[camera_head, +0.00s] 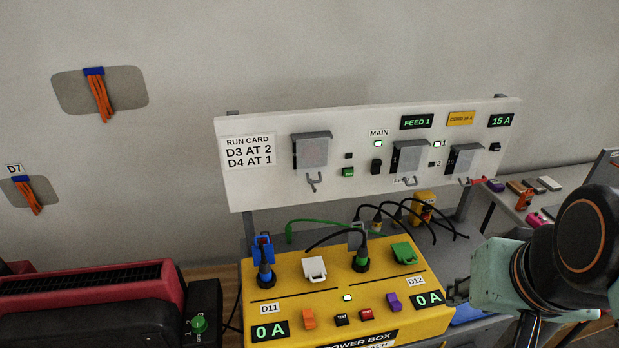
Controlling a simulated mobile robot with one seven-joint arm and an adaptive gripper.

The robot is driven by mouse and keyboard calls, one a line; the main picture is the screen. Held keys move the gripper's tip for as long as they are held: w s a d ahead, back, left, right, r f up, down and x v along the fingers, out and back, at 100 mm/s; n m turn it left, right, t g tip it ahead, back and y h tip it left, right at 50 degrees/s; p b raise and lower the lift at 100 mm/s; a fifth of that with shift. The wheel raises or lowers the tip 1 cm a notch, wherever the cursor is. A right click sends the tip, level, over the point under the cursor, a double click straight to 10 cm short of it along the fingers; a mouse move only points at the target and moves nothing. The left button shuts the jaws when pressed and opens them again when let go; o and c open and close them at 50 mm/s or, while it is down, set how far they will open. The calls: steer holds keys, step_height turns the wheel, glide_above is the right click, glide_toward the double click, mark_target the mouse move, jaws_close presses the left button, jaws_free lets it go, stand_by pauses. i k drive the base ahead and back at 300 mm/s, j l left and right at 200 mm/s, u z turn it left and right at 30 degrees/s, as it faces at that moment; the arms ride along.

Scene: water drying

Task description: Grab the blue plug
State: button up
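A dark plug with blue on it (265,273) stands upright in the left socket on top of the yellow power box (390,329), above the D11 label. A bright blue flap or cover (263,247) rises just behind it. My gripper (453,291) shows as small dark fingers at the box's right edge, near the D12 readout. It is well to the right of the blue plug and apart from it. Whether its fingers are open or shut is not clear.
A white cover (314,269), a black-and-green plug (361,260) with a cable and a green cover (404,253) share the box top. A white panel (275,188) with hooks stands behind. A red-and-black machine (90,300) is at left.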

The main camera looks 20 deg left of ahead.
mark_target(266, 275)
steer(key=l+u, duration=0.1)
steer(key=u, duration=1.3)
